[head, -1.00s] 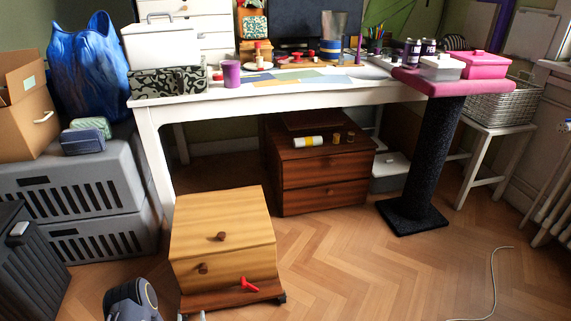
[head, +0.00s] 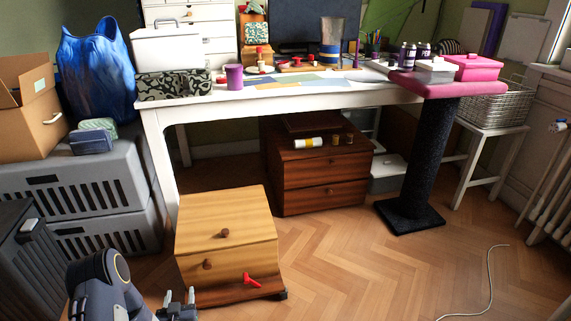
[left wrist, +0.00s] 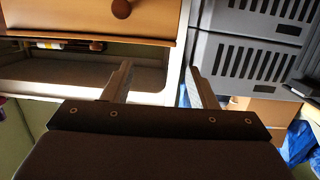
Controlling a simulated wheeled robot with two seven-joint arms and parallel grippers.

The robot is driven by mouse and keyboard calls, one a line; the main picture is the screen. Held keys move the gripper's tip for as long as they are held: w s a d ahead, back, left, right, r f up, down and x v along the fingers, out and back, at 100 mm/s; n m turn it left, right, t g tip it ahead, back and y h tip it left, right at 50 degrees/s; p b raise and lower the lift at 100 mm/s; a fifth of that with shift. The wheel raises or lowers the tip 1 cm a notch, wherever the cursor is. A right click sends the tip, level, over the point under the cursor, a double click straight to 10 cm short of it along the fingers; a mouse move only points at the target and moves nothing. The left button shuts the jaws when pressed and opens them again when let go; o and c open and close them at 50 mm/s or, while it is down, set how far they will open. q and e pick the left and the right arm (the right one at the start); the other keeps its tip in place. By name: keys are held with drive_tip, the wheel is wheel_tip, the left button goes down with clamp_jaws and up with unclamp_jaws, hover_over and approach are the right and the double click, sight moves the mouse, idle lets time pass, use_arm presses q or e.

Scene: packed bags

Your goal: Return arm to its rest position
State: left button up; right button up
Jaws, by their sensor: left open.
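My left gripper (head: 180,300) is low at the bottom left of the head view, beside the front left corner of the light wooden cabinet (head: 222,228). In the left wrist view its two fingers (left wrist: 155,85) are apart, with nothing between them. The cabinet's wooden front with a round knob shows at the top left of the left wrist view. My left arm (head: 105,285) comes in from the lower left. My right gripper is not in view.
A red object (head: 250,281) lies on the cabinet's lower ledge. Stacked grey crates (head: 75,190) stand left, and a white table (head: 158,122) stands behind. A black post (head: 425,165) stands right. The wooden floor (head: 370,260) is clear at front right, except for a cable (head: 490,280).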

use_arm(q)
wheel_tip(320, 180, up, 14)
drive_tip(key=w+a+f+g+h, duration=0.1)
drive_tip(key=w+g, duration=0.1)
drive_tip(key=w, duration=0.1)
drive_tip(key=s+d+r+g+h, duration=0.25)
drive_tip(key=s+r, duration=0.35)
drive_tip(key=r, duration=0.4)
drive_tip(key=s+d+r+g+h, duration=0.1)
drive_tip(key=s+d+r+g, duration=0.15)
drive_tip(key=s, duration=0.65)
drive_tip(key=s+d+r+g+h, duration=0.1)
drive_tip(key=s+d+r, duration=0.25)
drive_tip(key=s, duration=0.55)
drive_tip(key=s+d+r+g+h, duration=0.2)
drive_tip(key=s+d, duration=0.2)
drive_tip(key=s, duration=0.5)
wheel_tip(320, 180, up, 37)
drive_tip(key=m+p, duration=0.1)
drive_tip(key=p, duration=3.6)
drive_tip(key=shift+s, duration=0.3)
drive_tip(key=shift+f, duration=0.1)
